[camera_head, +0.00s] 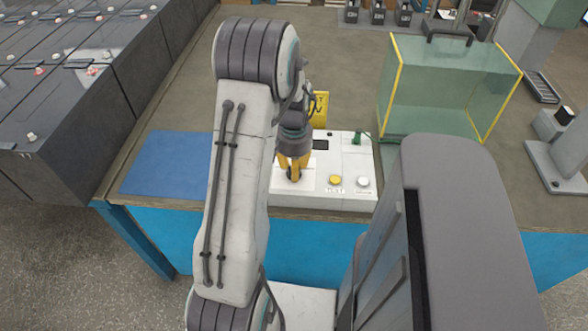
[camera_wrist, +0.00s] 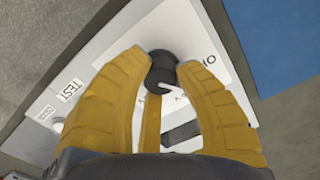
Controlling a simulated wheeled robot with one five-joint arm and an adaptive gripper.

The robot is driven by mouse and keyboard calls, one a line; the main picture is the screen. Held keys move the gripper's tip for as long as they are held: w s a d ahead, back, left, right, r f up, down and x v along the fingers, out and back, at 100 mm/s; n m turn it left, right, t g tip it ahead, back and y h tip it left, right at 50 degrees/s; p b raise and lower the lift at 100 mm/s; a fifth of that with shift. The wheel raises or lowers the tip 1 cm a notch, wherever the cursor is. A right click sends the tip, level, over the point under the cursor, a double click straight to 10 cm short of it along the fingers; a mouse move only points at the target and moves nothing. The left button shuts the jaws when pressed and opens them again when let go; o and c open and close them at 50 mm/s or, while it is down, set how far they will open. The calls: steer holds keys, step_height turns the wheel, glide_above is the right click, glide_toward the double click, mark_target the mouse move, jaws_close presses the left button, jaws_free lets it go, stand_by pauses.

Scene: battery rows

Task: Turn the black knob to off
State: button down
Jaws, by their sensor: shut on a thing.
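The black knob (camera_wrist: 162,72) sits on the white panel of a tester box (camera_head: 330,188). It shows in the wrist view with a white pointer mark on its near side, pointing down and to the right. My gripper (camera_wrist: 163,63) has its yellow fingers around the knob, shut on it. In the head view my gripper (camera_head: 293,170) reaches down onto the left part of the box and hides the knob. Printed lettering beside the knob is partly covered by a finger, so I cannot read the whole scale.
The box also carries a yellow button (camera_head: 335,180), a white button (camera_head: 363,181) and a green part (camera_head: 357,137). A blue mat (camera_head: 165,163) lies to the left. A clear yellow-edged cover (camera_head: 440,85) stands behind right. Dark battery rows (camera_head: 60,120) stand far left.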

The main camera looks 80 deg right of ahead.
steer(key=n, duration=0.5)
steer(key=shift+a+f+b, duration=0.1)
steer(key=shift+f+b, duration=0.05)
steer(key=shift+b, duration=0.25)
stand_by(0.3)
steer(key=c, duration=0.9)
jaws_free()
steer(key=shift+o, duration=0.2)
step_height(320, 180, up, 12)
stand_by(0.4)
